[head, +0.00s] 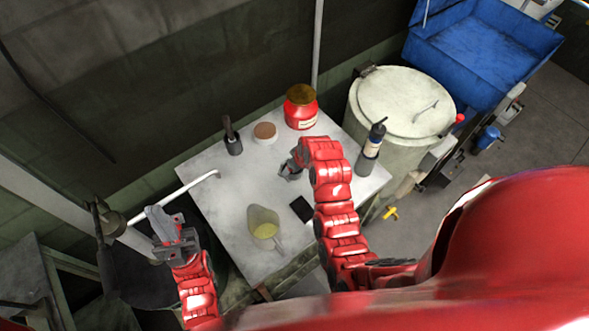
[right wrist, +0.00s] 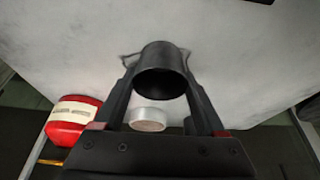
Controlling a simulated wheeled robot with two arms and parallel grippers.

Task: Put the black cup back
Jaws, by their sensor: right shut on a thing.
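The black cup (right wrist: 163,72) shows in the right wrist view between the two fingers of my right gripper (right wrist: 163,92), its dark open mouth toward the camera. My right gripper is shut on it. In the head view my right gripper (head: 290,168) is over the middle of the white table (head: 225,190); the cup is hard to make out there. I cannot tell whether the cup touches the table. My left gripper (head: 168,228) is left of the table, apart from the cup; its jaw opening is unclear.
A dark holder with a stick (head: 233,142), a round brown-topped tub (head: 265,131) and a red jar (head: 301,112) stand at the back. A dark bottle (head: 371,146) stands right, a yellowish jug (head: 263,224) in front, near a flat black object (head: 301,208). A pale pipe (head: 175,193) crosses the left edge.

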